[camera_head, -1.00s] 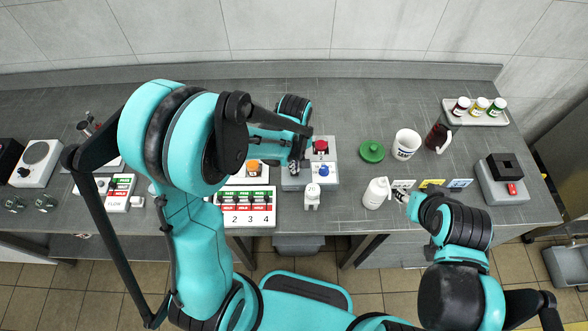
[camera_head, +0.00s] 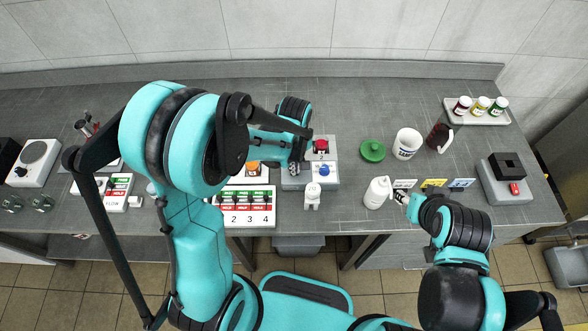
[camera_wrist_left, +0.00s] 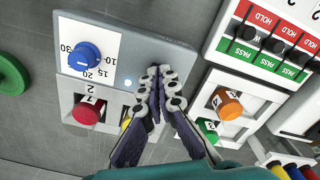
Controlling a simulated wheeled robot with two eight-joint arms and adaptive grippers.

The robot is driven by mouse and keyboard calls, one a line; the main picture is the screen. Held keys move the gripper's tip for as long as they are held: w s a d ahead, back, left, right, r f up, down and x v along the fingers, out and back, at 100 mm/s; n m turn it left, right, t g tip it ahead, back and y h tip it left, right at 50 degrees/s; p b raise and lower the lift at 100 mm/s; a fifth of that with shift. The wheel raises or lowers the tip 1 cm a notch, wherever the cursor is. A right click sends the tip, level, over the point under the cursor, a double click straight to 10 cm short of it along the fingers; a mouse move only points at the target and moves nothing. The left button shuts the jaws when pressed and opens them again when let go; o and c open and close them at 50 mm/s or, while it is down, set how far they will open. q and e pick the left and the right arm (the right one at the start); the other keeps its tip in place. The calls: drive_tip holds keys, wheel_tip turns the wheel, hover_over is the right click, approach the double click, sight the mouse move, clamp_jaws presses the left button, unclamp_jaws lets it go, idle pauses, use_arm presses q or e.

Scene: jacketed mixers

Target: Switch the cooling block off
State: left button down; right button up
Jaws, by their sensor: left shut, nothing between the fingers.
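A grey box with a black block on top (camera_head: 507,166) stands at the right of the bench. A red switch (camera_head: 514,188) sits on its front part; its position is too small to tell. My left gripper (camera_wrist_left: 161,75) is shut and empty, over a control panel (camera_wrist_left: 190,62) with a blue dial (camera_wrist_left: 85,56) and a red button (camera_wrist_left: 88,112). A yellow button is partly hidden behind its fingers. In the head view the left gripper (camera_head: 298,158) is partly covered by its arm. My right gripper (camera_head: 405,199) is near the labels at the front edge; its fingers are unclear.
A white bottle (camera_head: 377,193), a green lid (camera_head: 373,151), a white cup (camera_head: 407,144) and a dark jug (camera_head: 439,137) stand between the panel and the box. A tray with three vials (camera_head: 477,118) is at the back right. A PASS/HOLD switch board (camera_head: 249,217) lies left of the panel.

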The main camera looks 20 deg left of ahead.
use_arm(q)
drive_tip(key=shift+f+b, duration=0.3)
drive_tip(key=shift+f, duration=0.05)
drive_tip(key=shift+r, duration=0.2)
drive_tip(key=shift+r+p, duration=2.6)
drive_tip(key=shift+r, duration=0.8)
drive_tip(key=shift+f, duration=0.1)
